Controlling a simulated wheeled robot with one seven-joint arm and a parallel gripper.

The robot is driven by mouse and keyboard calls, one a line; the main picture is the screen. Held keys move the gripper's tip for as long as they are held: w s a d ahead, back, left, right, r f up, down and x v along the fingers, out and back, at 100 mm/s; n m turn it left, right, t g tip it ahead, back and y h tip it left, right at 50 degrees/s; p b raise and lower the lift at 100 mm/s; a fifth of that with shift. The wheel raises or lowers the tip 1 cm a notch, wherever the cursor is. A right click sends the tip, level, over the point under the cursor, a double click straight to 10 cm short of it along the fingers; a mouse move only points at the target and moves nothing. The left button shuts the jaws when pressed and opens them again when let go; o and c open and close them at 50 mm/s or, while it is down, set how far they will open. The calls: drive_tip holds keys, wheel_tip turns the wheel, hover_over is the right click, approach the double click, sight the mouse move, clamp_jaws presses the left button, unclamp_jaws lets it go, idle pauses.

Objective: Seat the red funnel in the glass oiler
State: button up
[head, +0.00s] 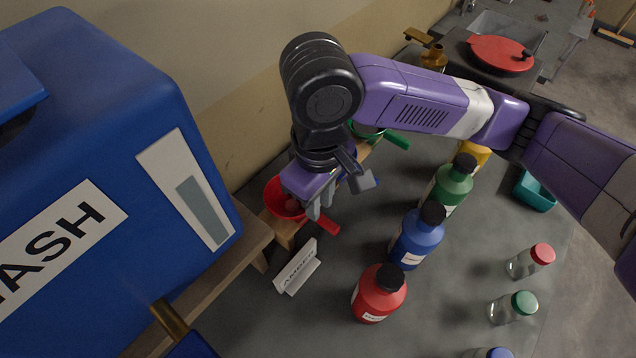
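The red funnel (275,198) sits at the wooden rack by the wall, its bowl facing up and its red handle (329,228) sticking out to the right. My gripper (321,204) points down over the right side of this funnel, with its grey fingers close to the handle. I cannot tell whether the fingers touch it or how far apart they are. My gripper hides part of the bowl. A brass-coloured oiler-like vessel (433,58) stands at the far end of the bench; I cannot tell whether it is the glass oiler.
A green funnel (397,140) and a partly hidden blue one are farther along the rack. Capped clear jars (529,262) are right. A blue machine (110,150) fills the left.

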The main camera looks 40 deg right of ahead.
drive_tip(key=shift+f, duration=3.1)
clamp_jaws()
drive_tip(key=shift+r+p, duration=0.9)
drive_tip(key=shift+p, duration=0.1)
drive_tip(key=shift+r+p, duration=1.65)
drive_tip(key=shift+r, duration=0.5)
